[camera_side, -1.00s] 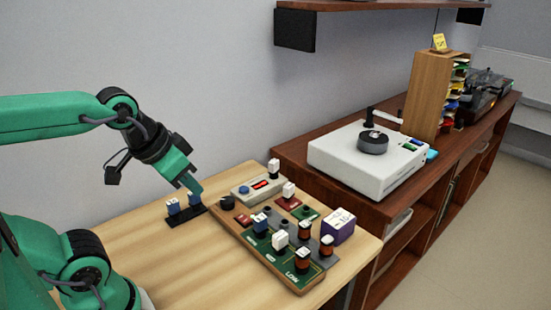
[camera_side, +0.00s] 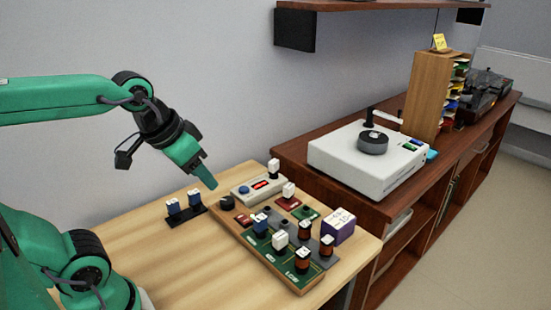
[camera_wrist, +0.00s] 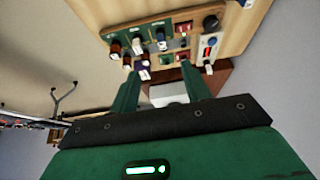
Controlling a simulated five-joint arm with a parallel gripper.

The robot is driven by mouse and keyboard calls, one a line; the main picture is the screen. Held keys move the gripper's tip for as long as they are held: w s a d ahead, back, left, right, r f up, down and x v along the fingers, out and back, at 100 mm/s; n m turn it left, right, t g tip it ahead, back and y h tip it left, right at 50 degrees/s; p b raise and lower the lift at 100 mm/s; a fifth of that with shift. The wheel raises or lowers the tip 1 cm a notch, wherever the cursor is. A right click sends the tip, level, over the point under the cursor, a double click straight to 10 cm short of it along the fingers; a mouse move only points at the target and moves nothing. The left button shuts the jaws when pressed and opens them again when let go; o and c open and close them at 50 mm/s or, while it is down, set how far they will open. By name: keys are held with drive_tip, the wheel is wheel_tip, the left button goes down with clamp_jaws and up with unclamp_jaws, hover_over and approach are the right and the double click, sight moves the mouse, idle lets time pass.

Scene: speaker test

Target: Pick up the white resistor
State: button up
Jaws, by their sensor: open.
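Several white-topped parts stand on the circuit board, and I cannot tell for sure which is the white resistor. One white block (camera_side: 280,241) is on the green front section, and also shows in the wrist view (camera_wrist: 137,43). Another white block (camera_side: 289,190) stands on a red tile, and a third (camera_side: 274,168) stands behind the meter box. My gripper (camera_side: 213,186) is above the board's back left corner, near the black knob, apart from all of these blocks. In the wrist view my gripper (camera_wrist: 158,72) has its two fingers spread with nothing between them.
The circuit board (camera_side: 238,238) also carries copper coils (camera_side: 303,258) and a blue part (camera_side: 261,225). A purple box (camera_side: 339,225) stands at its right. Two blue parts (camera_side: 183,204) sit in a black holder at left. The front left table is clear.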

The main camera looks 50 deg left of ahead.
drive_tip(key=w+a+r+g, duration=0.1)
drive_tip(key=w+a+r, duration=0.2)
drive_tip(key=w, duration=0.7)
drive_tip(key=n+g, duration=0.3)
drive_tip(key=g, duration=0.1)
hover_over(274, 161)
drive_tip(key=f, duration=1.4)
drive_tip(key=shift+s+d+f, duration=0.25)
drive_tip(key=shift+d+f, duration=0.05)
drive_tip(key=shift+w+a+f, duration=0.15)
drive_tip(key=shift+a+f, duration=0.1)
drive_tip(key=shift+f, duration=0.1)
drive_tip(key=shift+f, duration=1.3)
